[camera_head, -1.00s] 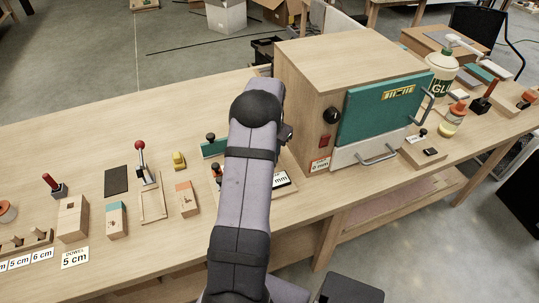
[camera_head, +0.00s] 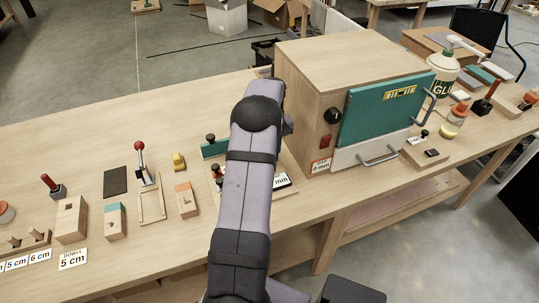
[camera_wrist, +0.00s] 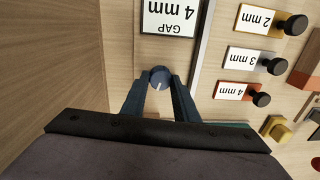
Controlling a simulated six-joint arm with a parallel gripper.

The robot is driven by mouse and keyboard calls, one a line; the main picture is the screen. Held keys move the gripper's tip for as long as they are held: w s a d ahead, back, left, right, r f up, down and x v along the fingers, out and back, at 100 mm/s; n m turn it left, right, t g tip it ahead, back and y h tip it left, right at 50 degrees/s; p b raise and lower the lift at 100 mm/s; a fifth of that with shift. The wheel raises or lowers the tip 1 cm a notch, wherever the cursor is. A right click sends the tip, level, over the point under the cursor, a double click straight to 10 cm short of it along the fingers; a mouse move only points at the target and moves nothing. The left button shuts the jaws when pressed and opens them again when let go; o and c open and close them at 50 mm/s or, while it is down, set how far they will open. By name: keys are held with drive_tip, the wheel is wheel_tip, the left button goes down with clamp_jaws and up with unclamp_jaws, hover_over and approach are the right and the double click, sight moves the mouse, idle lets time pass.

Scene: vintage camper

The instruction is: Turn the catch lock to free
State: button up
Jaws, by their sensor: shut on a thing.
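A round blue knob (camera_wrist: 160,76) with a white pointer line stands on a pale wooden board in the wrist view. It looks like the catch lock, though no lock wording shows. The white line points toward the bottom of the picture. My gripper (camera_wrist: 160,88) has its two blue-grey fingers on either side of the knob, shut on it. A "GAP 4 mm" card (camera_wrist: 170,17), upside down in the picture, lies just beyond the knob. In the head view my arm hides the knob and the fingertips.
In the wrist view, 2 mm (camera_wrist: 257,19), 3 mm (camera_wrist: 247,59) and 4 mm (camera_wrist: 234,90) labelled pieces with black knobs lie to the right. In the head view, a wooden cabinet with a teal door (camera_head: 385,108) stands right of my arm. Several blocks lie left.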

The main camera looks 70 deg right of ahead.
drive_tip(key=shift+w+n, duration=0.1)
drive_tip(key=shift+n, duration=1.2)
drive_tip(key=shift+r, duration=0.1)
drive_tip(key=o, duration=1.1)
drive_tip(key=shift+c, duration=0.2)
drive_tip(key=shift+d+r+b, duration=0.15)
drive_tip(key=shift+r+b, duration=1.05)
drive_tip(key=shift+r, duration=2.4)
